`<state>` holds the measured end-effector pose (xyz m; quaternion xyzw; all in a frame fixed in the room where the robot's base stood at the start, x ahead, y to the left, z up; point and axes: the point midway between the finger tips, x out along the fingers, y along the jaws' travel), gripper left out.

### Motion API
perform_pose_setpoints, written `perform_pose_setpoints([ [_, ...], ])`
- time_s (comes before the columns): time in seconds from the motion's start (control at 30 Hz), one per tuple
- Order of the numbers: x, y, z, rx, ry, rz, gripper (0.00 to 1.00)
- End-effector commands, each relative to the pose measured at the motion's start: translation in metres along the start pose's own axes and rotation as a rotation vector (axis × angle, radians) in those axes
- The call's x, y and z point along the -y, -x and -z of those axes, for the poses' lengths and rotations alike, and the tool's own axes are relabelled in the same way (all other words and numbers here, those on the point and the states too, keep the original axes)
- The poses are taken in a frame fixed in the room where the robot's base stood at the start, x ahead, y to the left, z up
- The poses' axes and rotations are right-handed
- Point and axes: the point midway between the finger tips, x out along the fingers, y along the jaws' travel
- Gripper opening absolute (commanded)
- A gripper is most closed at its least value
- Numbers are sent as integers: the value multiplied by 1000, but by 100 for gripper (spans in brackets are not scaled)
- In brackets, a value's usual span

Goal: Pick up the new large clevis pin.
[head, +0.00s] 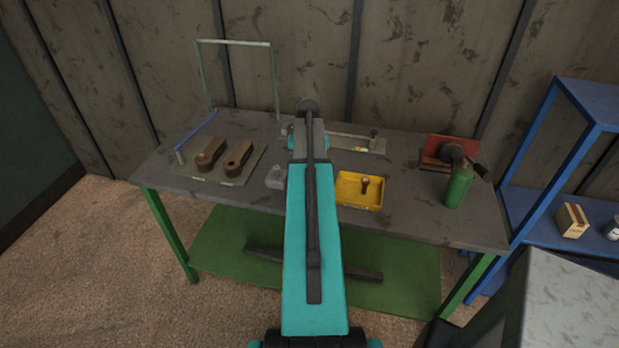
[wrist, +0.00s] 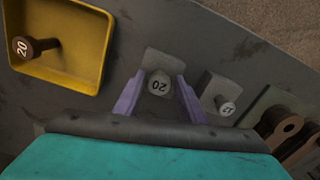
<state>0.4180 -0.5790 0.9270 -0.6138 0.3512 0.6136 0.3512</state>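In the wrist view, a grey pin with a light head marked 20 (wrist: 159,83) stands in a grey block (wrist: 163,60). The two purple fingers of my gripper (wrist: 160,92) are apart, one on either side of this pin's head, with a narrow gap showing at each side. A brown, worn-looking pin also marked 20 (wrist: 42,46) lies in the yellow tray (wrist: 103,30). A smaller pin marked 12 (wrist: 227,107) stands in another grey block (wrist: 213,88). In the head view my arm hides my gripper and the large grey pin.
Brown clevis parts (head: 237,158) lie on a mat at the table's left. The yellow tray (head: 343,203) sits right of my arm. A green bottle (head: 459,187) and a red-backed device (head: 436,150) stand at the right end. A metal frame (head: 277,80) rises at the back left.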

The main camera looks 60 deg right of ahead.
Motion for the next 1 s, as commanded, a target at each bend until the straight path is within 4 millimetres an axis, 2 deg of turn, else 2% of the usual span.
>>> perform_pose_setpoints([
  [0.13,0,0,0,0,0,0,35],
  [0.3,0,0,0,0,0,0,7],
  [0.37,0,0,0,0,0,0,0],
  [0.77,0,2,0,-1,0,0,0],
  [1.0,0,13,1,-1,-1,0,0],
])
